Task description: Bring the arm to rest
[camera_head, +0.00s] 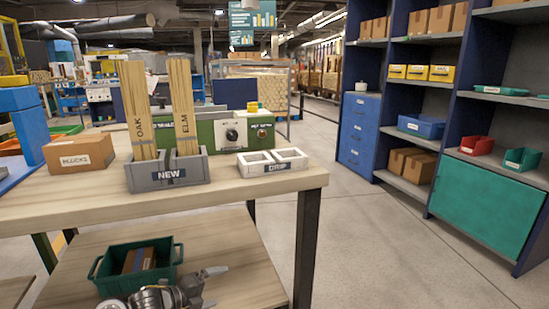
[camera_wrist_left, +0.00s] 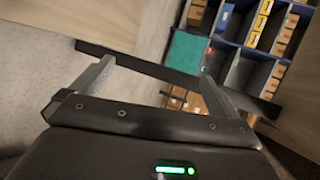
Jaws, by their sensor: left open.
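My left gripper (camera_head: 208,286) shows at the bottom of the head view, in front of the table's lower shelf (camera_head: 215,255) and to the right of a green bin. Its jaws are open, and I see nothing between them. In the left wrist view the two fingers of this gripper (camera_wrist_left: 160,82) stand wide apart, with a table edge and the shelf unit beyond them. My right gripper is in neither view.
The wooden table (camera_head: 75,193) carries a grey NEW bin (camera_head: 168,185) with OAK and ELM boards, a white GRIP tray (camera_head: 272,168) and a BLOCKS box (camera_head: 78,153). A green bin (camera_head: 108,285) sits on the lower shelf. The floor (camera_head: 380,240) on the right is clear before the shelf unit (camera_head: 440,125).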

